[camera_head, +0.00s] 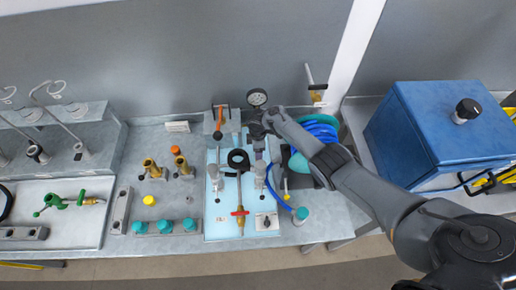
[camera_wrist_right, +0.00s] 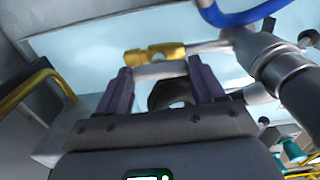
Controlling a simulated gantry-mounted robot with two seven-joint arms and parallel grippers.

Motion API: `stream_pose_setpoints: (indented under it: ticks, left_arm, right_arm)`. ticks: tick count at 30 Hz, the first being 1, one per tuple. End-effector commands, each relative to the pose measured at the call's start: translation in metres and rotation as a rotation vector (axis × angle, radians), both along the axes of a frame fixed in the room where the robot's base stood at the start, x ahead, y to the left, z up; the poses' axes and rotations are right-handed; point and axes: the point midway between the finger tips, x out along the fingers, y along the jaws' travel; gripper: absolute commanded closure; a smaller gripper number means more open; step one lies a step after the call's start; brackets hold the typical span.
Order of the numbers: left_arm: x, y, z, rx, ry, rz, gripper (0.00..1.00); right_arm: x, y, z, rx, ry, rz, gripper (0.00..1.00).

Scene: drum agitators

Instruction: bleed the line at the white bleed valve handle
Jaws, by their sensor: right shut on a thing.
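The bar may be the white bleed valve handle, but my arm hides this spot in the head view. A separate pale lever (camera_head: 309,75) on a brass fitting (camera_head: 318,95) stands by the white post. My left gripper is not in view.
A red-handled brass valve (camera_head: 239,213) lies on the board. A blue hose (camera_head: 278,194) curls beside it to the right. A blue box (camera_head: 437,128) stands further right. Brass fittings and teal knobs stand to the left.

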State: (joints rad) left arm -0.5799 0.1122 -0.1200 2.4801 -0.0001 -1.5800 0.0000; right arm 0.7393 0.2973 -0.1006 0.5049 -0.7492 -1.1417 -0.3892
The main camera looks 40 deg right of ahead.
Motion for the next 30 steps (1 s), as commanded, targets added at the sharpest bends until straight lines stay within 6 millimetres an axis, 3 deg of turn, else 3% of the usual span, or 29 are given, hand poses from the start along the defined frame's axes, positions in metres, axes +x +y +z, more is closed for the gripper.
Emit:
stream_pose_setpoints:
  ticks: [6,7,12,23,30]
  left_arm:
    - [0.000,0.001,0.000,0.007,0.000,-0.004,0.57]
    - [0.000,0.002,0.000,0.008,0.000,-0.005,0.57]
    - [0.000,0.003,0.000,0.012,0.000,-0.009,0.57]
    - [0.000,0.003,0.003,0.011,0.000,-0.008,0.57]
    - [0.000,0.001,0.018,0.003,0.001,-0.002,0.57]
  right_arm:
    - [0.000,0.000,-0.001,0.000,0.001,0.004,0.62]
    - [0.000,0.000,-0.001,0.000,0.001,0.004,0.29]
    - [0.000,0.000,0.000,-0.001,0.001,0.002,0.06]
    - [0.000,0.000,0.005,0.000,-0.001,0.001,0.06]
    - [0.001,-0.001,0.038,0.000,-0.002,0.000,0.06]
